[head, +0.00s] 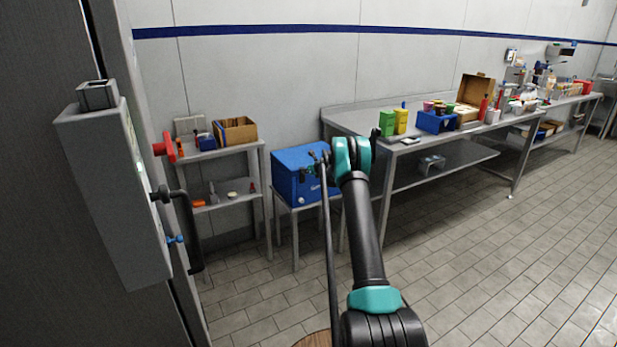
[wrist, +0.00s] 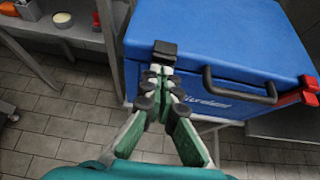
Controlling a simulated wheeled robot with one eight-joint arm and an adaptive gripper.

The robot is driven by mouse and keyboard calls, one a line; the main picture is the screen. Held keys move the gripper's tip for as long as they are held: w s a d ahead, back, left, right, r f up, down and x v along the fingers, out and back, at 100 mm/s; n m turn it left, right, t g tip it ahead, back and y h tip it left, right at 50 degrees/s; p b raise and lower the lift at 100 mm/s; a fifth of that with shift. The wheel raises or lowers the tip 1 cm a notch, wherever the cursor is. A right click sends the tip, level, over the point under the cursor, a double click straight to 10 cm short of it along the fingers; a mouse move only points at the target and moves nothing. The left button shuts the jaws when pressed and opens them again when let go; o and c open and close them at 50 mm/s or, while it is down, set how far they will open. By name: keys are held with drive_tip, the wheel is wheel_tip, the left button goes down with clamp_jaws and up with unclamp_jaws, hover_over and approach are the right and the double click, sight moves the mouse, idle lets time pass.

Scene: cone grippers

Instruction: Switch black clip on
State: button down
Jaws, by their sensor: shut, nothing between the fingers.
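A blue cooler box (wrist: 225,55) with a dark carry handle (wrist: 240,88) fills the upper right of the wrist view. A black clip (wrist: 165,48) sits at the lid's front edge near its left corner. My gripper (wrist: 160,78), green with dark round pads, is shut and empty. Its tips are just below the black clip in the picture; I cannot tell whether they touch it. In the head view the blue box (head: 292,165) stands on a small metal table, with my gripper (head: 318,162) at its front. The black clip cannot be made out there.
A red clip (wrist: 311,92) is at the box's right. A metal shelf (head: 230,150) with small items stands left of the box. A long workbench (head: 350,120) with containers is on the right. A grey wall unit (head: 115,190) with a dark handle is near left.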

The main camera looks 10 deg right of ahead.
drive_tip(key=shift+w+r, duration=0.1)
idle(0.3)
drive_tip(key=shift+r, duration=0.75)
drive_tip(key=v, duration=1.3)
drive_tip(key=s+a+r+n+g, duration=0.15)
drive_tip(key=s+a+n, duration=0.35)
drive_tip(key=s, duration=0.5)
drive_tip(key=s+a+r+n+g, duration=0.1)
drive_tip(key=s+a+r+n, duration=0.15)
drive_tip(key=s+n, duration=0.6)
drive_tip(key=s+a+r+n+g, duration=0.2)
drive_tip(key=s+a+r+n, duration=0.15)
drive_tip(key=s, duration=0.95)
drive_tip(key=s+f+n+h, duration=0.1)
drive_tip(key=s+n, duration=0.4)
drive_tip(key=s, duration=0.6)
drive_tip(key=s+f+n+g+h, duration=0.1)
drive_tip(key=s+f+n, duration=0.3)
drive_tip(key=s, duration=0.8)
drive_tip(key=s+f+n+g+h, duration=0.1)
drive_tip(key=s+f+n, duration=0.2)
drive_tip(key=s+n, duration=0.3)
drive_tip(key=s, duration=0.5)
drive_tip(key=shift+s+f+h, duration=0.15)
drive_tip(key=shift+f+h, duration=0.05)
drive_tip(key=shift+h, duration=0.1)
